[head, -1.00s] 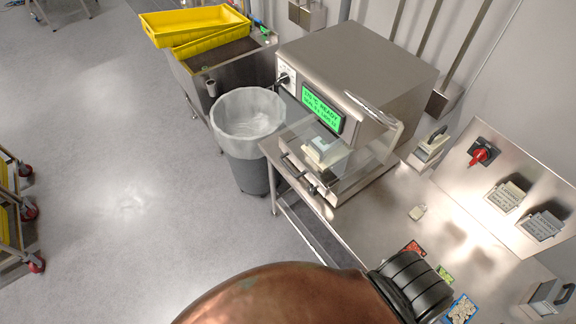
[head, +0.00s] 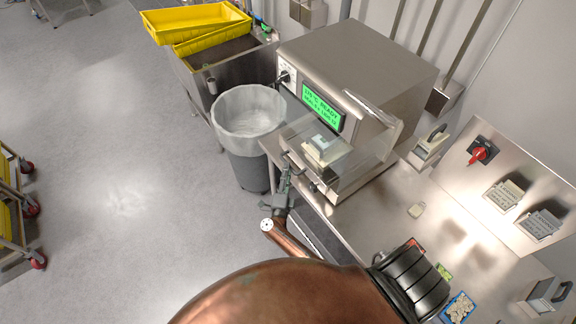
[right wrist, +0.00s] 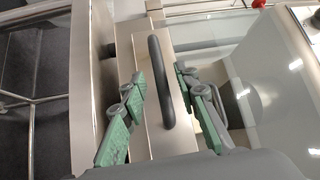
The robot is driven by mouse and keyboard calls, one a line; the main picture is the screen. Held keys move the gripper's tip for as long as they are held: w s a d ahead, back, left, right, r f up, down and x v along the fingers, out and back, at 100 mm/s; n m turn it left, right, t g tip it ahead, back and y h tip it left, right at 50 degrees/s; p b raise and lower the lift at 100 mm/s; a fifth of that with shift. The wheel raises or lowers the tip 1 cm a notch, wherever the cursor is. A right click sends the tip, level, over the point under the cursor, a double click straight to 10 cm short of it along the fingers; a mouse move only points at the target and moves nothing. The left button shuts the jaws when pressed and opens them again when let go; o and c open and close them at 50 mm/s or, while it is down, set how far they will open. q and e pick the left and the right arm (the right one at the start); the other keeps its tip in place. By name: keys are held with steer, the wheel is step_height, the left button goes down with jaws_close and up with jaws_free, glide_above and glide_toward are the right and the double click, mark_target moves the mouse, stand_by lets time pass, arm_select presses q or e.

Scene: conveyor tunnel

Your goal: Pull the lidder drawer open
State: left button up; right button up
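The lidder (head: 360,60) is a steel box with a lit green display, standing on the steel bench. Its drawer (head: 341,187) is low at the front, beneath a clear guard, with a pale block showing through the guard. The drawer's black bar handle (right wrist: 162,82) stands upright in the right wrist view and is partly hidden by my gripper in the head view. My right gripper (right wrist: 159,74) is open, with one green finger on each side of the handle and gaps visible. It also shows in the head view (head: 287,175) at the drawer front. My left gripper is not in view.
A lined waste bin (head: 247,145) stands just left of the lidder. Yellow crates (head: 195,22) sit on a steel table behind it. A control panel with a red switch (head: 482,152) is at the right.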

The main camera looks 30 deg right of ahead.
steer(key=shift+x, duration=1.55)
steer(key=shift+c, duration=0.2)
steer(key=shift+s, duration=0.1)
jaws_close()
